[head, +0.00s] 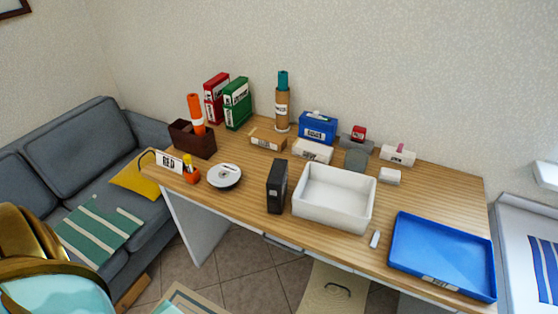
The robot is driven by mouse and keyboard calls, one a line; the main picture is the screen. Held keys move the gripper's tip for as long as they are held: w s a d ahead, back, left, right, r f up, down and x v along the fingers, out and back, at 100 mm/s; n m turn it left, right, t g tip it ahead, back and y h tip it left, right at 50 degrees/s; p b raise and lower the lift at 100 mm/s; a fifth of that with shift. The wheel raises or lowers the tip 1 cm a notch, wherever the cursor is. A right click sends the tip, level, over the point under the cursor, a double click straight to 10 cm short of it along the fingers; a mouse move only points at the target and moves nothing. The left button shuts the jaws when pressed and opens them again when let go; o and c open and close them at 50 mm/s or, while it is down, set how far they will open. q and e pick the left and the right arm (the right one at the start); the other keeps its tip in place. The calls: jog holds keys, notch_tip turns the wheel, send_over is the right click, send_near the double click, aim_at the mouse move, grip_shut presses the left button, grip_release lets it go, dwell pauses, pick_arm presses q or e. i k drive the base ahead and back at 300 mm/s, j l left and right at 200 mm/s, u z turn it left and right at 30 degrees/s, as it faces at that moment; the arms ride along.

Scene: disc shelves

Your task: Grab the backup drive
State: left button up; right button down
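A black upright box (277,186) stands at the front edge of the wooden desk, just left of a white open bin. It looks like the backup drive, but its pale label is too small to read. Nothing is touching it from the front. Neither of my grippers is in view.
A grey sofa (75,152) stands left. Bare desk lies between disc and black box.

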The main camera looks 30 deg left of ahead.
aim_at(277, 178)
jog(key=u, duration=1.05)
